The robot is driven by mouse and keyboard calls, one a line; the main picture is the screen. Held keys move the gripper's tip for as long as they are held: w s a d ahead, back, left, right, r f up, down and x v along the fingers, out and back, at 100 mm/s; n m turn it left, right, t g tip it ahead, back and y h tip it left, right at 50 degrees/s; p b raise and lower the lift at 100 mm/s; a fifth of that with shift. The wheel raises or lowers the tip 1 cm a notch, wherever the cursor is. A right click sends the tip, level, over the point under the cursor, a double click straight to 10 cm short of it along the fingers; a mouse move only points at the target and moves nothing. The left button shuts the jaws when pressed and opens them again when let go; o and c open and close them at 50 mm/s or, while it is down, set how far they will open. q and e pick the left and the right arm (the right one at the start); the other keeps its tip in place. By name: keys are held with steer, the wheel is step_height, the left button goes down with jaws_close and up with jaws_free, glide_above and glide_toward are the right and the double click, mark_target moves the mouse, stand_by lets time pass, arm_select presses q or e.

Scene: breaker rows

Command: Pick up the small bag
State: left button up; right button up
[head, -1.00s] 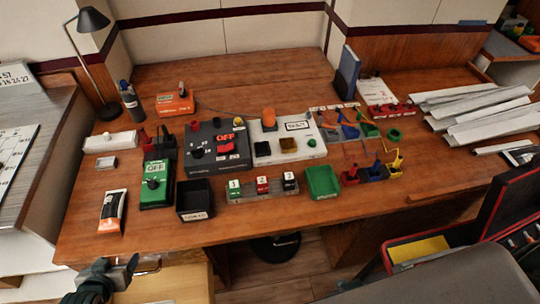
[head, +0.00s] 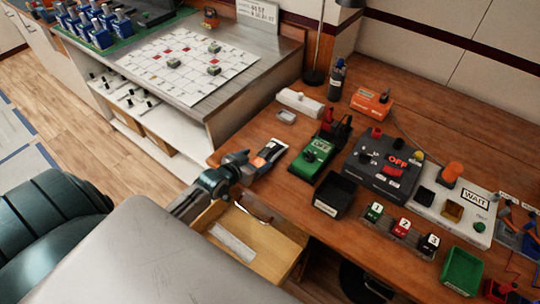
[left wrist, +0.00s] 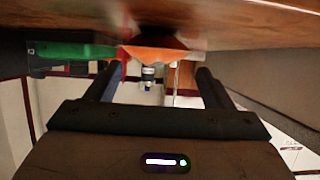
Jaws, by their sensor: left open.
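The small bag (head: 271,150), a flat orange, white and black packet, lies on the wooden desk near its left front corner. My left gripper (head: 254,163) is at the desk's front edge, right beside the bag's near end, and covers part of it in the head view. In the left wrist view, which shows the scene upside down, the gripper's two fingers (left wrist: 160,82) are apart. An orange shape that looks like the bag (left wrist: 158,54) shows between and beyond them. I cannot tell whether they touch it. My right gripper is not in view.
An open wooden drawer (head: 270,239) juts out below the gripper. A green device (head: 312,158) and a black bin (head: 334,195) stand right of the bag. A white power strip (head: 300,102) and small grey box (head: 286,116) lie behind it.

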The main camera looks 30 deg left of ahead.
mark_target(264, 155)
arm_select(q)
steer(key=x, duration=0.5)
steer(key=shift+w+d+f+p, duration=0.1)
steer(key=shift+w+d+p, duration=0.2)
steer(key=shift+d+p, duration=0.05)
steer(key=shift+s, duration=0.1)
steer(key=shift+c, duration=0.2)
steer(key=c, duration=1)
